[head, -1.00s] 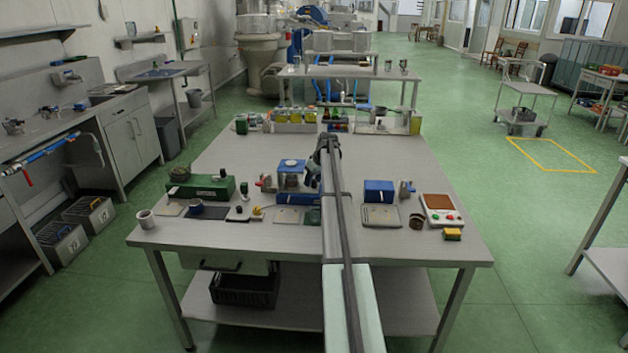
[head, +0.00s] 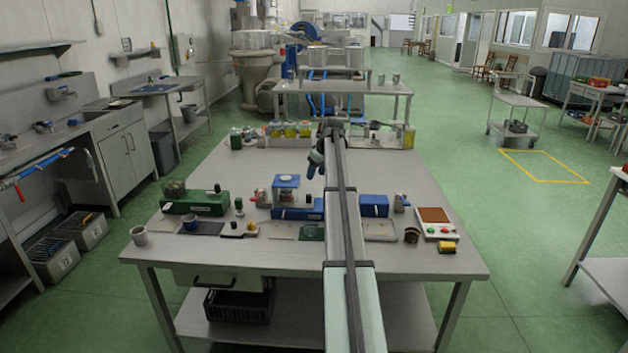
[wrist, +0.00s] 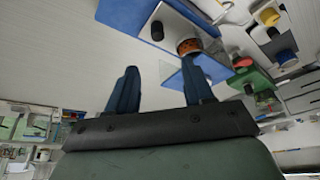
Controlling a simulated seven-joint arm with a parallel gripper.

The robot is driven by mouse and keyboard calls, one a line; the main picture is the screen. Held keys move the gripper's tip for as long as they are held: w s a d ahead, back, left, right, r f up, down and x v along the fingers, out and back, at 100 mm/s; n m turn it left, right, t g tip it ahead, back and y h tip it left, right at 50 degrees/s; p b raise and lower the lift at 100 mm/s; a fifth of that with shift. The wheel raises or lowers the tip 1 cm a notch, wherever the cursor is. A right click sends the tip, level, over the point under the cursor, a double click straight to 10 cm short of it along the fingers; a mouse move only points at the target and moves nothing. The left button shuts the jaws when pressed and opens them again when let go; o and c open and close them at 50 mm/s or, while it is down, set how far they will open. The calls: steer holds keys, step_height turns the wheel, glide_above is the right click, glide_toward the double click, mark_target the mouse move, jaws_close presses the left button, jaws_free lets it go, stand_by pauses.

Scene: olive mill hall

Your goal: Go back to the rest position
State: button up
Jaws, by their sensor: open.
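My gripper (head: 316,165) is over the middle of the metal table (head: 240,262) in the head view, partly hidden by my own arm. In the wrist view my gripper (wrist: 160,90) shows two dark blue fingers spread apart with nothing between them. Past the fingertips the wrist view shows the pale table top and, toward the upper right, a blue device (wrist: 130,12) with an orange-brown round part (wrist: 189,46). The fingers appear apart from these things.
On the table stand a green box (head: 195,203), a blue box (head: 374,206), a white-and-brown button panel (head: 436,221) and a grey cup (head: 139,235). Several bottles (head: 290,130) line the back edge. The table's middle left is mostly clear.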

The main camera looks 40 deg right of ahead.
steer(key=shift+s+r, duration=0.2)
steer(key=shift+r, duration=0.3)
